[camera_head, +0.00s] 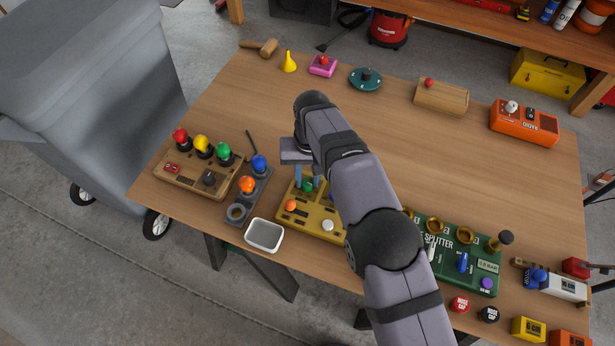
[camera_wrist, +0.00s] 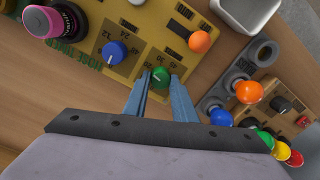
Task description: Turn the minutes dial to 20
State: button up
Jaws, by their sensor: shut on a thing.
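A yellow timer panel (camera_head: 300,225) lies on the workbench, and it fills the upper part of the wrist view (camera_wrist: 150,15). A green dial (camera_wrist: 160,74) with a white pointer line and printed numbers around it sits on the panel. It also shows in the head view (camera_head: 308,187). An orange knob (camera_wrist: 200,41) is on the panel.
Left of the panel are a grey holder (camera_head: 237,212) with coloured bulbs and a brown bulb box (camera_head: 185,175). A white tray (camera_head: 264,235) stands near the front edge. A green splitter board (camera_head: 465,262) is on the right. The bench middle behind is mostly clear.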

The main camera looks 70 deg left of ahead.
aim_at(309, 181)
jog(key=shift+a+r, duration=0.1)
dwell(0.3)
jog(key=o, duration=1)
jog(key=shift+o, duration=0.2)
jog(key=shift+w+r+b, duration=0.15)
jog(key=shift+r+b, duration=0.7)
jog(key=shift+r, duration=2.8)
